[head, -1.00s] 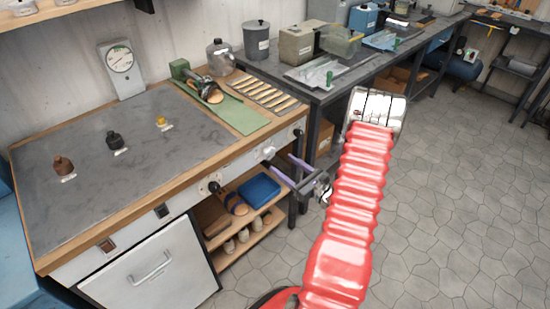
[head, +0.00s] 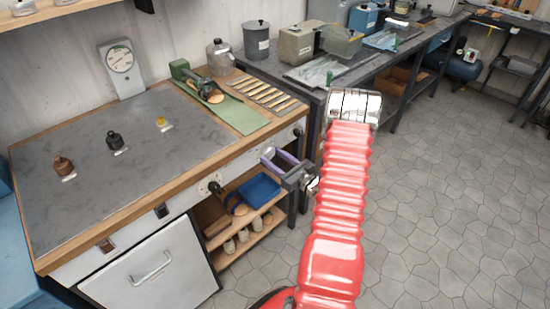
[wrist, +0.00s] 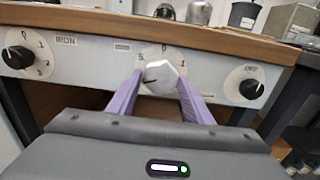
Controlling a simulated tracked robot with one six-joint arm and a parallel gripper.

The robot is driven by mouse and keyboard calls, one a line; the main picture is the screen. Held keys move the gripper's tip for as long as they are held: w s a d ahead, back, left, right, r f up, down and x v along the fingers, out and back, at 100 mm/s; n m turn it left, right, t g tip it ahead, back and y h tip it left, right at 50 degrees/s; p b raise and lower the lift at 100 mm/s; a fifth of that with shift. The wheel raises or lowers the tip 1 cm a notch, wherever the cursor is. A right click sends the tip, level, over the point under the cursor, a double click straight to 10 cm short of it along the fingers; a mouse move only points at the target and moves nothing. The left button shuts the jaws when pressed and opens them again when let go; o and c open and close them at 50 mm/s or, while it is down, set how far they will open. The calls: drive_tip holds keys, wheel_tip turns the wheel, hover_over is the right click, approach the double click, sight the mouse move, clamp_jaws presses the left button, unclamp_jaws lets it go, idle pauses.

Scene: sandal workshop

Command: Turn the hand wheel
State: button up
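A white, lobed knob (wrist: 161,77) with a dark pointer mark sits on the bench's front panel; it is the hand-turned part closest to my gripper. Numbers are printed on the panel around it. My gripper (wrist: 160,80) has its two purple fingers spread, one on each side of the knob. Whether either fingertip touches it cannot be told. In the head view my gripper (head: 280,158) is at the panel, low at the bench's right front, and the knob is largely hidden there.
Black dials flank the knob, one at left (wrist: 18,57) and one at right (wrist: 251,89). The wooden bench edge (wrist: 170,28) overhangs just above. Below are open shelves with a blue tray (head: 259,188). A dark side table (head: 300,90) stands behind; floor at right is clear.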

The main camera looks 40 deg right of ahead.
drive_tip(key=c, duration=0.6)
drive_tip(key=shift+n, duration=0.9)
drive_tip(key=o, duration=1)
